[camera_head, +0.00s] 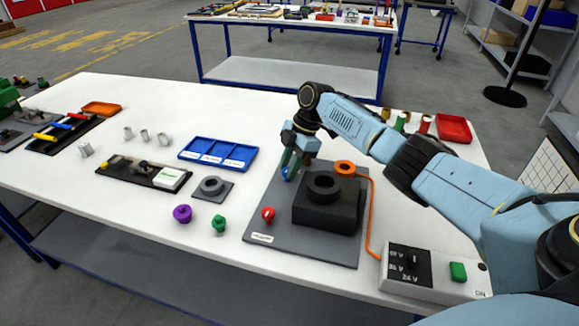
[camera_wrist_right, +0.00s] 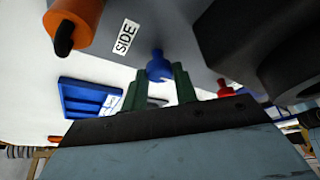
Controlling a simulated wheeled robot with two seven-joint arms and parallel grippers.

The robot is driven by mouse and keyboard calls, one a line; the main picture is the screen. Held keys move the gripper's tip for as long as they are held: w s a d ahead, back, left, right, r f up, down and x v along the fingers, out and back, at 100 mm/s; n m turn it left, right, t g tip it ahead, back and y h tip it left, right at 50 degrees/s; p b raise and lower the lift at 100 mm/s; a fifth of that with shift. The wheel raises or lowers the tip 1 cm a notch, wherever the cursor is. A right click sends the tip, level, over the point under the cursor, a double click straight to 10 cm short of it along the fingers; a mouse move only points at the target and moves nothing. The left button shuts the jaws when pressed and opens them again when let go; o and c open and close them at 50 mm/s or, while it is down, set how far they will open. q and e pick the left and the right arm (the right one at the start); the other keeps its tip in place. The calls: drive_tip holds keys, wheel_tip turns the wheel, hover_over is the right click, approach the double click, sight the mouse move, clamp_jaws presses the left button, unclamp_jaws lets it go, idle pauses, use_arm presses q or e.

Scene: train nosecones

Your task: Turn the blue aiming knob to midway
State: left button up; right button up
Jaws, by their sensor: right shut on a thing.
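The blue aiming knob (camera_wrist_right: 158,68) stands on the grey plate (camera_head: 270,240) and shows between the two green fingers of my right gripper (camera_wrist_right: 160,88) in the right wrist view. In the head view, my right gripper (camera_head: 291,168) reaches down at the back left of the black block, and the blue knob (camera_head: 286,173) is mostly hidden by its fingers. The gripper is shut on the knob. The knob's angle cannot be read. My left gripper is not in view.
A black block with a ring (camera_head: 325,208) stands right of the knob. A red knob (camera_head: 268,214) sits at the plate's front left. An orange part (camera_head: 345,168) has a cable running to a control box (camera_head: 435,275). A blue tray (camera_head: 218,154) lies left.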

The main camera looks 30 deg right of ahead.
idle(0.3)
drive_tip(key=o, duration=0.9)
drive_tip(key=shift+o, duration=0.2)
drive_tip(key=shift+r, duration=0.1)
drive_tip(key=v, duration=1.3)
drive_tip(key=shift+p, duration=0.4)
drive_tip(key=shift+r, duration=0.15)
